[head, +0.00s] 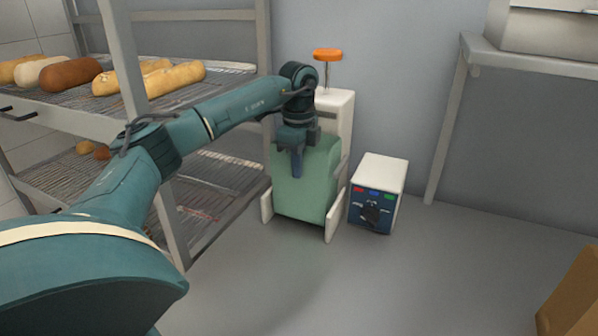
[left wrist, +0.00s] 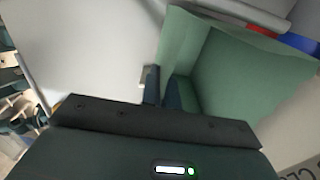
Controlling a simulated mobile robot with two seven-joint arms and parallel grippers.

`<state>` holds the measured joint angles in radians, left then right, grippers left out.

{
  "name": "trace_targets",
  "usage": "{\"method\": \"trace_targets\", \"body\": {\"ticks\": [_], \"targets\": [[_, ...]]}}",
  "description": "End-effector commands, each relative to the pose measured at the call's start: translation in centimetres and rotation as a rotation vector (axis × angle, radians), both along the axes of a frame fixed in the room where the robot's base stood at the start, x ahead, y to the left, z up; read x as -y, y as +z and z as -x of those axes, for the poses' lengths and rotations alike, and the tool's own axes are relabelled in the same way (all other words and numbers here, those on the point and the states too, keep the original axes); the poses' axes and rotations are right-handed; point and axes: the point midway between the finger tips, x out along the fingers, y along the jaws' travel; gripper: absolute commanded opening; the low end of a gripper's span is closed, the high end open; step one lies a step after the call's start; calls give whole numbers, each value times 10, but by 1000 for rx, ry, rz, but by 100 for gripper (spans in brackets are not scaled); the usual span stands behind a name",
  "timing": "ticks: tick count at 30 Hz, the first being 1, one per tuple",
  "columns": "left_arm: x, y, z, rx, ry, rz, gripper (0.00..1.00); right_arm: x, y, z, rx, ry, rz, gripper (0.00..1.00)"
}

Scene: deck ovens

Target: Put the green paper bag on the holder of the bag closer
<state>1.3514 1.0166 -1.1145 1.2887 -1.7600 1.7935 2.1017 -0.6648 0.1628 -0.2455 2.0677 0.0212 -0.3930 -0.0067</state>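The green paper bag (head: 305,195) stands upright between the low white side arms of the holder (head: 330,224), in front of the white bag closer (head: 342,110) with its orange knob (head: 327,55). The bag's open top and inside show in the left wrist view (left wrist: 235,75). My left gripper (head: 297,165) reaches down to the bag's top edge. In the left wrist view its two fingers (left wrist: 162,90) are close together with the bag's wall at them, and look shut on it. The bag's underside is hidden. My right gripper is out of view.
A white control box (head: 381,178) with coloured buttons and a dark knob stands just right of the holder. A rack (head: 215,190) with loaves fills the left. A grey metal stand (head: 452,120) is at the right, a brown box (head: 575,300) at lower right. The front surface is clear.

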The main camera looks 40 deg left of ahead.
Motion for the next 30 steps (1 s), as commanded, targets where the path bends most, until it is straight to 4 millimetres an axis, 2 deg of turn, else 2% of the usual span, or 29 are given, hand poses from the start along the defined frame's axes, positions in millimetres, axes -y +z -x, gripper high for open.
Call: {"method": "trace_targets", "body": {"ticks": [3, 6, 17, 25, 30], "targets": [[0, -18, 1, -3, 1, 0, 0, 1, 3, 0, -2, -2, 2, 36], [-1, -23, -3, -2, 1, 1, 0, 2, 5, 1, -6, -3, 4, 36], [-1, -28, -3, -1, 1, 0, 0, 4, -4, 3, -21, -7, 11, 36], [-1, -27, -3, 0, 0, 1, 23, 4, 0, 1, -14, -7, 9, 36], [-1, -27, -3, 0, 1, 1, 24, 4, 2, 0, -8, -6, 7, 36]]}}
